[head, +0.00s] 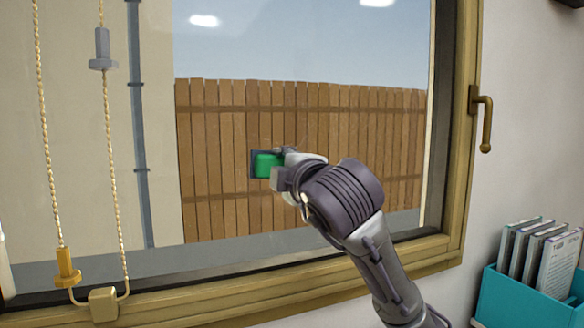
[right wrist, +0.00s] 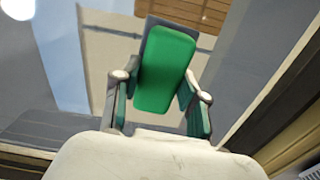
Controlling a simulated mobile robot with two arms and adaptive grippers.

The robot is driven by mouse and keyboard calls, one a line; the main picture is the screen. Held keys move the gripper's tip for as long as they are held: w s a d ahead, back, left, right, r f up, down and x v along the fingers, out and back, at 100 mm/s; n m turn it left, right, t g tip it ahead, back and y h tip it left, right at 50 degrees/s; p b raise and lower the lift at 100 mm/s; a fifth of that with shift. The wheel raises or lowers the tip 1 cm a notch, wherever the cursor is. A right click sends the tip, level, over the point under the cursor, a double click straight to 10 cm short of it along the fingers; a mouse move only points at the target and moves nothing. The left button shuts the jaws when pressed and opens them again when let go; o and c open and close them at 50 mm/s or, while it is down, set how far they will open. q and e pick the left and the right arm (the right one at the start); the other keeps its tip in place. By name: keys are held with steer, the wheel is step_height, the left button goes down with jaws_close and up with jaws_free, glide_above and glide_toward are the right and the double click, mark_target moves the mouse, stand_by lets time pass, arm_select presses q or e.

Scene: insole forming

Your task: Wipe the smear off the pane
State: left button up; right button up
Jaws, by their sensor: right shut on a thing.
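The window pane (head: 310,55) fills most of the head view, with a plank fence and sky behind it. My right gripper (head: 278,168) is in front of the pane, near its middle. It is shut on a green block with a dark pad (head: 266,165), which faces the glass. In the right wrist view the green block (right wrist: 166,70) sits between the two fingers (right wrist: 160,92). I cannot tell whether the pad touches the glass. I cannot make out a clear smear; the pad and arm hide part of the pane. My left gripper is not in view.
A wooden frame (head: 463,110) surrounds the pane, with a brass handle (head: 486,125) at right. Cords with a grey weight (head: 102,50) and a yellow one (head: 67,268) hang at left. A teal holder (head: 520,300) with booklets stands at lower right.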

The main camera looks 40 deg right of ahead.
steer(key=shift+a+f, duration=0.1)
steer(key=shift+b+v, duration=0.6)
steer(key=shift+v, duration=2.25)
steer(key=shift+s, duration=0.1)
steer(key=v, duration=0.2)
steer(key=shift+s+a, duration=0.1)
steer(key=shift+s, duration=0.25)
